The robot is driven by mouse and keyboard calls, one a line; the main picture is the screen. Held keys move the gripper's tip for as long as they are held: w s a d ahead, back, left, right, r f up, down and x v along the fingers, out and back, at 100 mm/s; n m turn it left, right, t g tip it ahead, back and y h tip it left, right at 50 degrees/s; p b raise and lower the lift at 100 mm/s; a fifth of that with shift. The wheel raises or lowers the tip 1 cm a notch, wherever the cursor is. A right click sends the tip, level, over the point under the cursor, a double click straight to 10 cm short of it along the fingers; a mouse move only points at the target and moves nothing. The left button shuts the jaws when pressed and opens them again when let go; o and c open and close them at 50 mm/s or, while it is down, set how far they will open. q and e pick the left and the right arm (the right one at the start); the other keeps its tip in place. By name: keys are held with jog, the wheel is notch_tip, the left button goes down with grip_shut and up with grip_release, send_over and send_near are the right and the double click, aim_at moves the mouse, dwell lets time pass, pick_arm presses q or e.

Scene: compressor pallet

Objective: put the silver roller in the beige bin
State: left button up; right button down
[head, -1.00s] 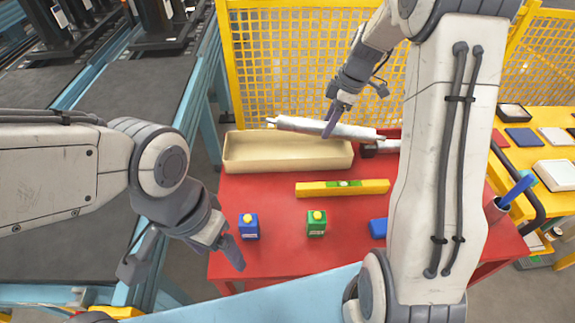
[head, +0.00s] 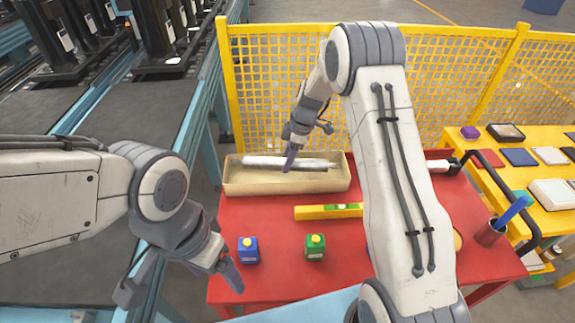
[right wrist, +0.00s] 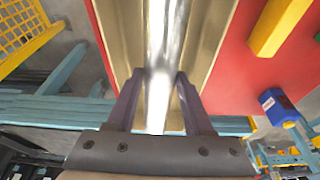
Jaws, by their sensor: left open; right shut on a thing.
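The silver roller (head: 262,162) lies lengthwise within the outline of the beige bin (head: 240,187) in the head view, at the back left of the red table. My right gripper (head: 290,158) is shut on the roller near its middle. In the right wrist view the roller (right wrist: 162,50) runs between the two fingers (right wrist: 158,95), with walls of the beige bin (right wrist: 214,40) on both sides. I cannot tell whether the roller touches the bin's floor. My left gripper (head: 185,285) is open and empty, to the left of the red table's front.
A yellow mesh fence (head: 420,110) stands behind. A pen cup (head: 490,233) is at the right edge.

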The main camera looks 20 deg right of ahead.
notch_tip(320, 180, down, 3)
jog(key=shift+p, duration=0.35)
jog(key=shift+f, duration=0.2)
jog(key=c, duration=0.7)
grip_release()
jog(key=shift+f+b, duration=0.1)
jog(key=shift+b, duration=0.2)
jog(key=o, duration=0.4)
